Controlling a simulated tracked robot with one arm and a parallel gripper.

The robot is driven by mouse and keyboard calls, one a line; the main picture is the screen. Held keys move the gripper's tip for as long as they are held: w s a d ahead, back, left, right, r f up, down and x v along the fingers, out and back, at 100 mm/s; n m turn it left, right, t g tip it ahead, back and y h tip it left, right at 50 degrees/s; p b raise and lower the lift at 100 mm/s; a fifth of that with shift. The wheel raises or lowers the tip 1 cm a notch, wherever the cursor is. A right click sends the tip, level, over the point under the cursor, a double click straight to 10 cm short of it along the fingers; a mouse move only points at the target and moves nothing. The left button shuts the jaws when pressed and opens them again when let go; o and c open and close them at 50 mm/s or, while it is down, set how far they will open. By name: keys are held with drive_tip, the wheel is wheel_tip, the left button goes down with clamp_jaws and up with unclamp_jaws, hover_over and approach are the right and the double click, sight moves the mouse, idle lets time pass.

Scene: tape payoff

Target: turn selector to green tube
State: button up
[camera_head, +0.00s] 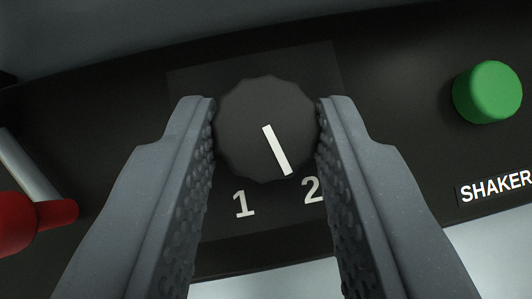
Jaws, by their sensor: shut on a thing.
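A black selector knob (262,112) with a scalloped edge sits on a dark panel in the middle of the head camera view. Its white pointer line runs from the knob's middle down and to the right, toward the gap between the white labels 1 (243,204) and 2 (312,190), nearer the 2. My gripper (266,112) is shut on the knob, with one grey finger at its left side and one at its right. The right finger partly covers the edge of the 2. No green tube shows in this view.
A round green button (487,92) stands out at the right, above a SHAKER label (497,187). A red handle (30,222) with a grey metal rod (28,165) is at the left edge. A pale surface lies below the panel.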

drive_tip(key=shift+s+a+f+m+h+p, duration=0.1)
drive_tip(key=shift+f+m+h+p, duration=0.2)
drive_tip(key=shift+p, duration=0.85)
drive_tip(key=shift+r, duration=0.1)
drive_tip(key=o, duration=1)
drive_tip(key=shift+c, duration=0.2)
drive_tip(key=shift+r, duration=0.1)
drive_tip(key=shift+r, duration=0.1)
drive_tip(key=shift+s+r, duration=0.25)
drive_tip(key=shift+r, duration=0.2)
drive_tip(key=v, duration=1.2)
drive_tip(key=shift+s+b, duration=0.3)
drive_tip(key=shift+b, duration=0.1)
